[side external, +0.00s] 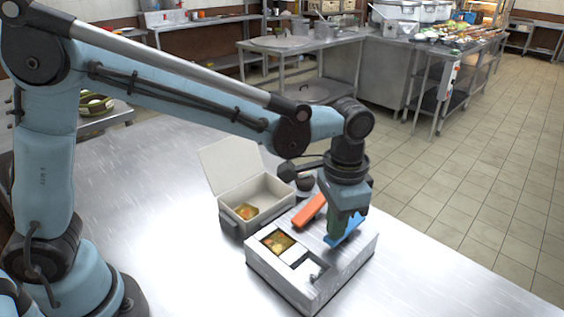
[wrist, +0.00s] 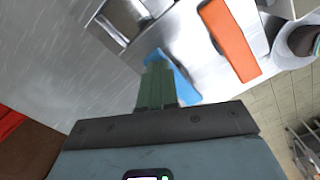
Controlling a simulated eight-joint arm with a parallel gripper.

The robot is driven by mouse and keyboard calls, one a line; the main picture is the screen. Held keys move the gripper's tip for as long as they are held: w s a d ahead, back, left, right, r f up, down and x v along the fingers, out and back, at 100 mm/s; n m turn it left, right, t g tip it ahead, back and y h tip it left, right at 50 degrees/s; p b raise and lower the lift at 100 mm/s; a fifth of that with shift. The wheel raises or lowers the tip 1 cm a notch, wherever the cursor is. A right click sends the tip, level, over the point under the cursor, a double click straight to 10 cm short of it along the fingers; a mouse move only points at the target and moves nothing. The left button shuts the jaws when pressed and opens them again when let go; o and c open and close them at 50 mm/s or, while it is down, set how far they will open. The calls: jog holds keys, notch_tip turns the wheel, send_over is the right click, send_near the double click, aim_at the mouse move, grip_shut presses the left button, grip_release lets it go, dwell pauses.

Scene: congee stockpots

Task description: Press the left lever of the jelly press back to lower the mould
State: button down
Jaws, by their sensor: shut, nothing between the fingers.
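The jelly press (side external: 280,281) is a grey metal block on the steel table, with two square wells in its top; the wrist view shows part of its top (wrist: 192,42). One well (side external: 277,241) holds a colourful piece of food; the other looks mostly pale and grey inside. An orange lever (side external: 311,208) and a blue lever (side external: 352,231) stand side by side on the press. In the wrist view the blue lever (wrist: 184,84) is left of the orange lever (wrist: 229,40). My gripper (side external: 337,234) is shut and empty, pointing down right at the blue lever and partly hiding it; contact is unclear.
A pale box (side external: 236,223) with its lid open stands just behind the press, with a similar food piece inside. Dark round objects (side external: 305,183) stand behind the press. The steel table (side external: 180,220) is clear to the left; its edge is close on the right.

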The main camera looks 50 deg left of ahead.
jog(key=shift+f, duration=0.35)
jog(key=shift+r, duration=0.15)
dwell(0.4)
notch_tip(320, 180, up, 8)
dwell(0.9)
jog(key=shift+a, duration=0.1)
jog(key=s+a+f+n+t, duration=0.1)
jog(key=s+a+n+t, duration=0.2)
jog(key=a, duration=0.6)
jog(key=s+a+f+n+t, duration=0.2)
jog(key=s+a+n+t, duration=0.1)
jog(key=a, duration=0.6)
jog(key=s+t, duration=0.1)
jog(key=s, duration=0.1)
jog(key=shift+s+a+f, duration=0.15)
jog(key=shift+s+a, duration=0.2)
jog(key=shift+a, duration=0.05)
